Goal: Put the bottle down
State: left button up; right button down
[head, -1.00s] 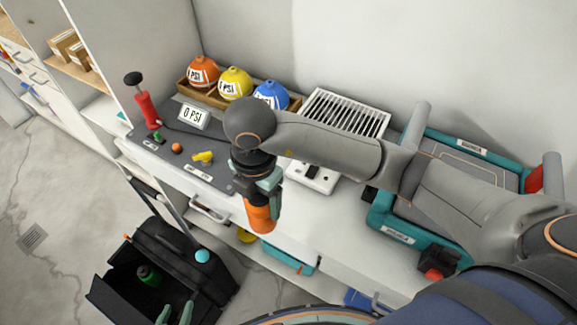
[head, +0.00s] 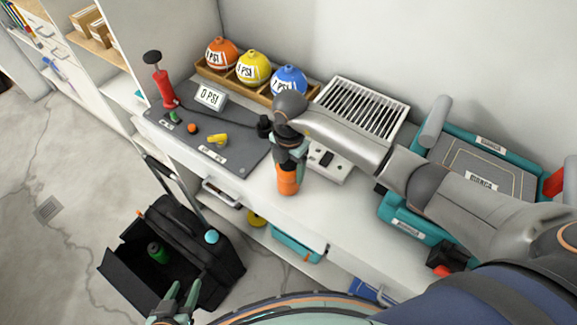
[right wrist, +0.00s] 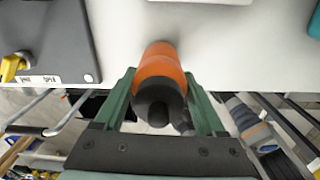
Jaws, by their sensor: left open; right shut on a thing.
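My right gripper (head: 290,160) is shut on an orange bottle (head: 288,181) with a dark cap. The bottle is upright, near the front edge of the white counter (head: 330,215). In the right wrist view the orange bottle (right wrist: 160,68) is between the green fingers of the right gripper (right wrist: 165,95), with its dark top toward the camera. I cannot tell whether its base touches the counter. My left gripper (head: 178,302) is open and empty at the bottom of the head view, low beside the black case. A green bottle (head: 157,252) is inside the open black case (head: 215,275).
A grey panel (head: 235,158) with a gauge (head: 210,96) and red pump (head: 164,88) lies left on the counter. Orange, yellow and blue balls stand in a wooden tray (head: 222,83) behind. A vented white device (head: 325,158) and teal case (head: 400,222) are to the right.

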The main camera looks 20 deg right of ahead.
jog(key=shift+f, duration=0.15)
grip_release()
jog(key=shift+f, duration=0.1)
notch_tip(320, 180, up, 12)
jog(key=shift+s+r+b, duration=0.1)
jog(key=shift+r+b, duration=0.1)
jog(key=shift+b, duration=0.1)
dwell(0.4)
